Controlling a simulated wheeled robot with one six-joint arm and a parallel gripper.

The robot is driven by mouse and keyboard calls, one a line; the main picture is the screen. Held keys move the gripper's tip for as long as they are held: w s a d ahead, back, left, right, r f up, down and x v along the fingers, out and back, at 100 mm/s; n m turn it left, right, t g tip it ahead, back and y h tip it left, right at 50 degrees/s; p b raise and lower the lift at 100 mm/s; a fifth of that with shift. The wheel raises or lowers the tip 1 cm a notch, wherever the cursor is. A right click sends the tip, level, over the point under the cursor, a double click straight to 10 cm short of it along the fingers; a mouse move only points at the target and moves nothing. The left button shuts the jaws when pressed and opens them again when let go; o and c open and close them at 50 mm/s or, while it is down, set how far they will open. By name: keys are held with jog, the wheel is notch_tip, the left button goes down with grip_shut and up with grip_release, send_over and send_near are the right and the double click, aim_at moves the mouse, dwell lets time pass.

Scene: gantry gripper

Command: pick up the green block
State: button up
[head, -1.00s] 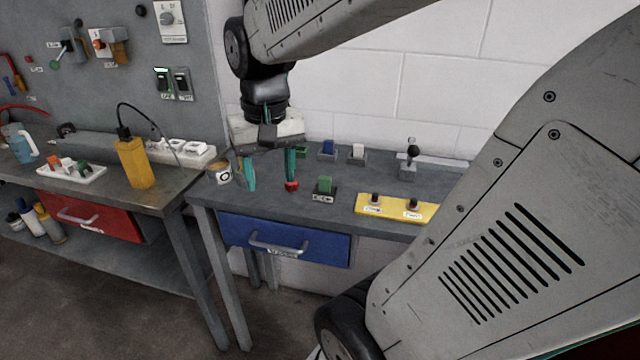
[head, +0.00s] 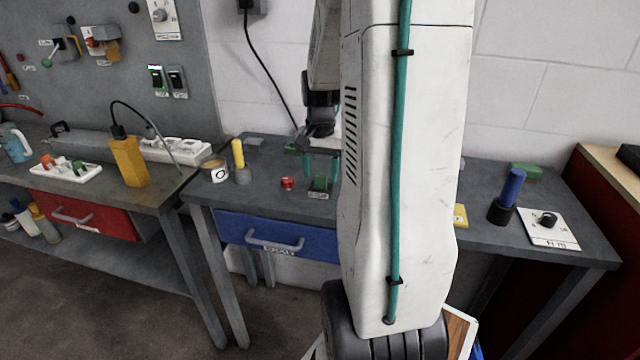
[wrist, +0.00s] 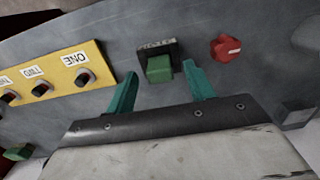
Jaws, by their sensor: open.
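The green block (head: 320,184) stands in a small dark labelled holder (head: 318,195) on the grey bench. It also shows in the wrist view (wrist: 159,68), upright in its holder. My gripper (head: 321,170) has its two teal fingers apart, one to either side of the block as seen in the head view. In the wrist view my gripper (wrist: 160,82) is open, with the block showing between the fingertips, and nothing is held. I cannot tell the exact height of the fingertips over the block.
A red knob (head: 288,183) lies close to the left of the block. A yellow panel with several knobs (wrist: 50,84) is on its other side. A yellow peg (head: 238,153) and a white roll (head: 215,170) stand further left. A blue cylinder (head: 509,186) stands far right.

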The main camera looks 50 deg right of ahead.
notch_tip(320, 180, down, 2)
jog(key=shift+f, duration=0.1)
jog(key=c, duration=1)
